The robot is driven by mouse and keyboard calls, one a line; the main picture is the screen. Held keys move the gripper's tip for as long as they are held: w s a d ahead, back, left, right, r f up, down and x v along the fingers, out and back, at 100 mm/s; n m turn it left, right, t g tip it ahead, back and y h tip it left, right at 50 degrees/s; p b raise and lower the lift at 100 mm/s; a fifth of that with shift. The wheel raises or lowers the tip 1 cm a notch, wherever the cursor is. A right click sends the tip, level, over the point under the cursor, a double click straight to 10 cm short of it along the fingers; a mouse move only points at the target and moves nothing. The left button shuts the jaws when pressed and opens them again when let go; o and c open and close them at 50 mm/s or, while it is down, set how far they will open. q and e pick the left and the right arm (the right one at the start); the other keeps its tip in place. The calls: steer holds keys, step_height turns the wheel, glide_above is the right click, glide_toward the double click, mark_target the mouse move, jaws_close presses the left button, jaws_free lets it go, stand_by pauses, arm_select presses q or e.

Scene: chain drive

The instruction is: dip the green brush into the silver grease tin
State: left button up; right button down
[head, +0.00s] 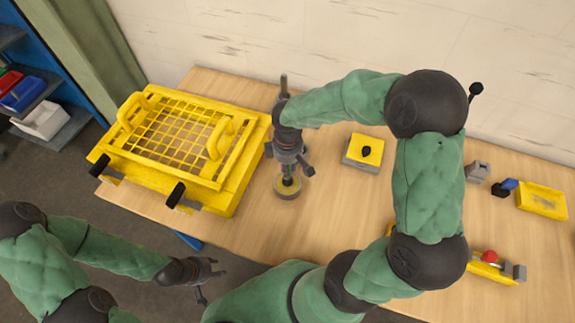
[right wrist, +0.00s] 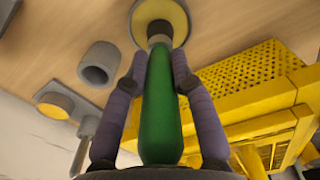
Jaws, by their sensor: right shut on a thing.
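The silver grease tin (head: 287,194) stands on the table right of the yellow mesh-topped box; its round yellow inside shows. It is also at the top of the right wrist view (right wrist: 183,14). My right gripper (head: 289,170) points down just above the tin and is shut on the green brush (right wrist: 160,110). In the right wrist view the handle lies between both fingers and the grey collar overlaps the tin's yellow middle. My left gripper (head: 207,280) is open and empty, off the table's front edge.
The yellow box (head: 245,180) with mesh lid and handles fills the table's left. A yellow-topped block with a black knob (head: 366,151) stands right of the tin. A yellow tray (head: 541,201) and red ball (head: 490,256) are further right. A wall stands behind.

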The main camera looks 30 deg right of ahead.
steer(key=shift+f+b, duration=0.3)
steer(key=shift+f, duration=0.3)
stand_by(1.4)
steer(key=shift+r, duration=0.1)
steer(key=shift+r+p, duration=2.9)
steer(key=shift+r, duration=0.6)
steer(key=shift+w+a+f+m, duration=0.25)
steer(key=shift+a+f+m, duration=0.05)
steer(key=shift+f, duration=0.1)
steer(key=w+a+f+m+b, duration=0.3)
steer(key=w+a+f+m, duration=0.2)
steer(key=f+m, duration=0.1)
steer(key=shift+w+a+f+m+b, duration=0.25)
steer(key=shift+a+m+b, duration=0.15)
steer(key=shift+m, duration=0.3)
